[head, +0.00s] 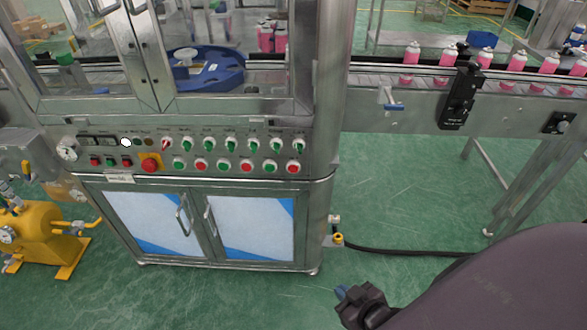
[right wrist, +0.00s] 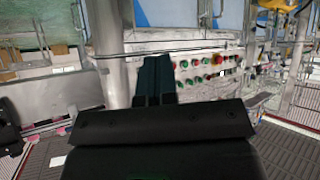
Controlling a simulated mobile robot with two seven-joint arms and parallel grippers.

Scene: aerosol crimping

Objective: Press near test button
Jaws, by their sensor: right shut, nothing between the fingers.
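The control panel (head: 225,152) is on the front of the steel machine, with a row of green and red buttons (head: 235,165) below a row of selector switches. A large red emergency knob (head: 150,163) is at its left. Labels are too small to read, so I cannot tell which is the near test button. The panel also shows in the right wrist view (right wrist: 205,70), to the right of the fingertips. My right gripper (head: 341,292) is shut and empty, at the lower right of the panel and apart from it. It shows also in the right wrist view (right wrist: 153,78). My left gripper is not in view.
A conveyor (head: 400,105) with several pink cans (head: 448,57) runs to the right of the machine. Cabinet doors (head: 245,228) are below the panel. A yellow pump unit (head: 35,235) stands at the left, and a black hose (head: 400,252) lies on the green floor.

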